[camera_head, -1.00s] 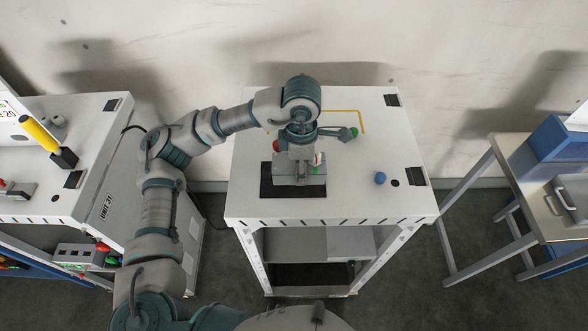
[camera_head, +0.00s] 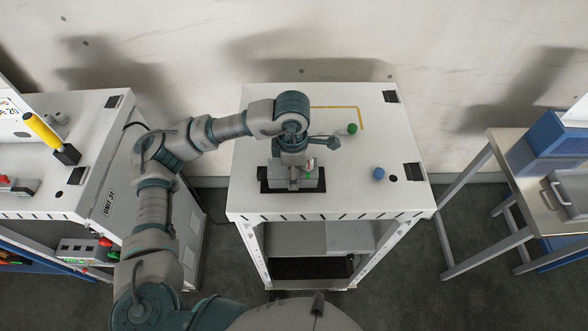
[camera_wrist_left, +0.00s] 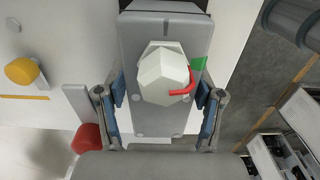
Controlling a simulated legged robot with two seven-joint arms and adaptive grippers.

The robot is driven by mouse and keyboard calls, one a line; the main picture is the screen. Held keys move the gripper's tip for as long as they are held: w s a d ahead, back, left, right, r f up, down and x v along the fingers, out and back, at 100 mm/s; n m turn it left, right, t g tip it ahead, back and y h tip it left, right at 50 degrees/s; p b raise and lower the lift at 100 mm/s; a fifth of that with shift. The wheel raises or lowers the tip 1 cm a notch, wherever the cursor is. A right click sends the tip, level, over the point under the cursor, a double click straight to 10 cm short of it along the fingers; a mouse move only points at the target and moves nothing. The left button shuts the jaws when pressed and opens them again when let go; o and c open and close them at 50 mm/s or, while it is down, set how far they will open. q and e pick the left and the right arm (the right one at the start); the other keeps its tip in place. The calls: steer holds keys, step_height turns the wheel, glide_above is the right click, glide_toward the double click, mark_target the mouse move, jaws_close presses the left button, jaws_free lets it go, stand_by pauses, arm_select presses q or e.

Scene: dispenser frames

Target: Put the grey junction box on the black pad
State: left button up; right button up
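The grey junction box (camera_head: 313,182) sits over the black pad (camera_head: 264,186) near the table's front left, covering most of it. In the left wrist view the box (camera_wrist_left: 143,35) has a white faceted knob, with a red lever and a green piece beside it. A dark strip of the pad (camera_wrist_left: 165,4) shows past its far end. My left gripper (camera_head: 296,170) points down at the box. Its blue finger pads press on the box's two sides in the left wrist view (camera_wrist_left: 160,103). Whether the box's underside fully touches the pad is hidden. My right gripper is not in view.
On the white table (camera_head: 345,195) stand a green knob (camera_head: 352,128) and a blue knob (camera_head: 378,174). The left wrist view shows a yellow knob (camera_wrist_left: 22,70) and a red knob (camera_wrist_left: 87,138). Another unit (camera_head: 95,180) stands left and a bench (camera_head: 530,185) right.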

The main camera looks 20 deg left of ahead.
arm_select(q)
steer(key=shift+a, duration=0.1)
steer(key=shift+r, duration=0.35)
steer(key=r, duration=1.1)
steer(key=shift+d+b, duration=0.2)
steer(key=shift+b, duration=0.2)
steer(key=shift+r, duration=0.3)
steer(key=shift+a, duration=0.1)
